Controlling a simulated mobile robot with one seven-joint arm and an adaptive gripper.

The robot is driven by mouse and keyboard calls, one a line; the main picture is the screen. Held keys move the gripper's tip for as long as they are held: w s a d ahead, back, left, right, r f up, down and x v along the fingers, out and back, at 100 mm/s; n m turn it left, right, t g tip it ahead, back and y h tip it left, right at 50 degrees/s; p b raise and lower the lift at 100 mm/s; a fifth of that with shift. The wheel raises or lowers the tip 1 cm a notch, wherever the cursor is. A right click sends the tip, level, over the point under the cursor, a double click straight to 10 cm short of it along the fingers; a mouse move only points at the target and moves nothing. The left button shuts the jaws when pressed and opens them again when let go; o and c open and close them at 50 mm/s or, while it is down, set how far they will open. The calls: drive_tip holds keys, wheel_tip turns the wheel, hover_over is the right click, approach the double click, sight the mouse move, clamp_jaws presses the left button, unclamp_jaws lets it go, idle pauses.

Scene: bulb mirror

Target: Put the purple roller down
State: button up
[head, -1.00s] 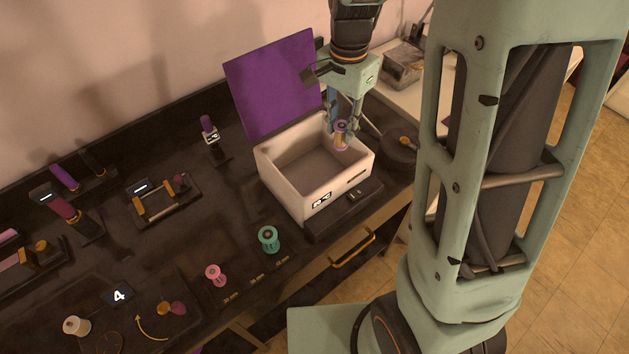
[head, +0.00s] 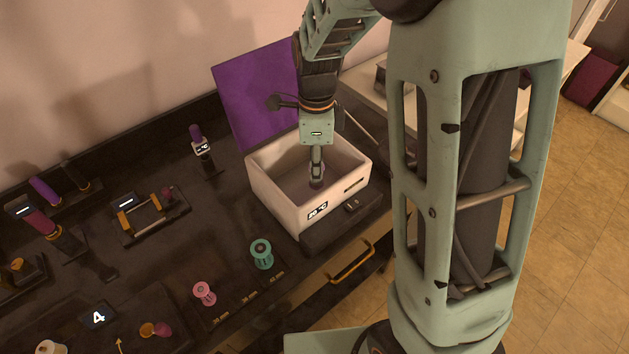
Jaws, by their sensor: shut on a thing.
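My gripper (head: 316,173) points straight down into the open white box (head: 284,205) and is shut on the purple roller (head: 316,184). Only a small purple end of the roller shows below the fingers, inside the box walls. I cannot tell whether the roller touches the box floor. The fingers are seen edge-on and hide most of the roller.
The box has a purple panel (head: 258,92) standing behind it and a small display on its front. A teal spool (head: 261,254) and a pink spool (head: 204,293) stand on the dark bench in front. Several tools and holders stand at the left.

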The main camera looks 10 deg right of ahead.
drive_tip(key=shift+f, duration=2.3)
drive_tip(key=shift+f, duration=0.3)
drive_tip(key=o, duration=1)
drive_tip(key=shift+r, duration=0.1)
wheel_tip(320, 180, up, 12)
drive_tip(key=shift+r, duration=0.2)
